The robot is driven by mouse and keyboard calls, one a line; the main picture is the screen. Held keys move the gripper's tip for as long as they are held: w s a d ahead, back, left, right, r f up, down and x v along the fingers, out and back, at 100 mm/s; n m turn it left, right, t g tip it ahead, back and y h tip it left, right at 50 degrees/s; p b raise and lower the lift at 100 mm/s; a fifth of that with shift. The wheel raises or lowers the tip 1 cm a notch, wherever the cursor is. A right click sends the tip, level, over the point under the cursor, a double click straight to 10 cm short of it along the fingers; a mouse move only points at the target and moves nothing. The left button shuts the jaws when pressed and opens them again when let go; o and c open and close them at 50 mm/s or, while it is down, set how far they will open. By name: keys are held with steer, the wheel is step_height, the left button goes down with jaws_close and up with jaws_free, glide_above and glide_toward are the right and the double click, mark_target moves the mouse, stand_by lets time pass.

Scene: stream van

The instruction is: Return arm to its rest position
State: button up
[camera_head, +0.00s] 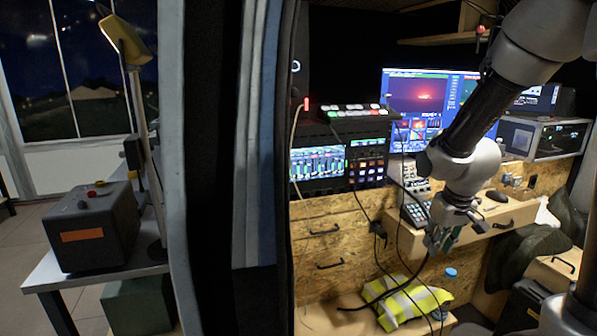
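My arm reaches in from the upper right, with grey joints and a black link, and bends down in front of the desk. My gripper (438,243) hangs at its end, pointing down, in front of the wooden desk edge. Its fingers are small and dark here, and I cannot tell whether they are open or shut. A black cable (413,277) passes close by the fingers; I cannot tell whether it touches them.
Behind the arm are a monitor (412,95), a mixing console (317,164), a keypad (414,215) and a mouse (497,196). A yellow hi-vis vest (408,300) and a blue-capped bottle (449,273) lie below.

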steer(key=s+d+r+m+t, duration=0.1)
steer(key=s+d+r, duration=0.1)
steer(key=s+r, duration=1.3)
steer(key=shift+s+r+m+t, duration=0.3)
steer(key=shift+s, duration=1.95)
